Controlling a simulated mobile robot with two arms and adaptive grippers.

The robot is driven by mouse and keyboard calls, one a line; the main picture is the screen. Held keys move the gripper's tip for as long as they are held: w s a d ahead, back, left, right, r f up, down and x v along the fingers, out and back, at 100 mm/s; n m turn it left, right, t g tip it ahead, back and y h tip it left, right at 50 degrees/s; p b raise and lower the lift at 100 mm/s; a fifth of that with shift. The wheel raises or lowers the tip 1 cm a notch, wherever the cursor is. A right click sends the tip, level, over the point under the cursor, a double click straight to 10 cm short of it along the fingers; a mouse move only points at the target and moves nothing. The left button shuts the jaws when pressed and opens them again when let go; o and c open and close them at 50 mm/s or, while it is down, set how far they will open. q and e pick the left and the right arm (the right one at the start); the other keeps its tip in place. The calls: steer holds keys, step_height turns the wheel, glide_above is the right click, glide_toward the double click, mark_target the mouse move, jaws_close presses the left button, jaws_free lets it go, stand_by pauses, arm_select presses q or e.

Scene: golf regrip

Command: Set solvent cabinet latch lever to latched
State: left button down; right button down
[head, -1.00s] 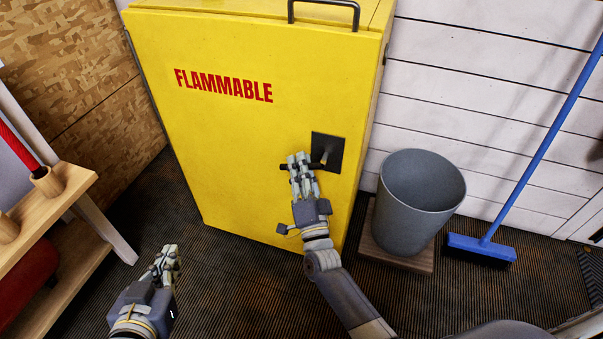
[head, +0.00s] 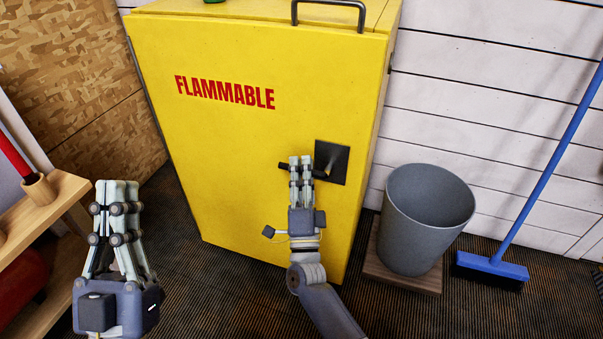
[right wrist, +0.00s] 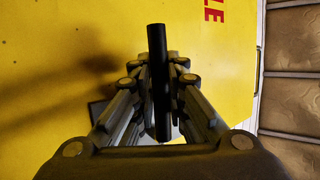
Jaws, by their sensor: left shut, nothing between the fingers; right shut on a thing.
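The yellow solvent cabinet (head: 230,170) stands upright with its door shut and red FLAMMABLE lettering. A dark latch plate (head: 341,165) sits at the right of the door. The black latch lever (head: 283,166) lies nearly level across it, pointing left. My right gripper (head: 301,160) is shut on the lever and hides its middle. In the right wrist view the black bar of the lever (right wrist: 156,40) runs between the fingers and sticks out past their tips. My left gripper (head: 118,188) is shut and empty in the air, left of the cabinet.
A grey bin (head: 425,220) on a wooden base stands right of the cabinet. A blue broom (head: 540,170) leans on the white wall. A wooden shelf (head: 62,190) with a red-handled tool is at the left, close to my left gripper.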

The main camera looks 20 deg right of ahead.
arm_select(q)
steer(key=shift+s+r+t, duration=0.3)
steer(key=shift+s, duration=0.05)
arm_select(e)
steer(key=c, duration=1.9)
jaws_free()
steer(key=v, duration=1.2)
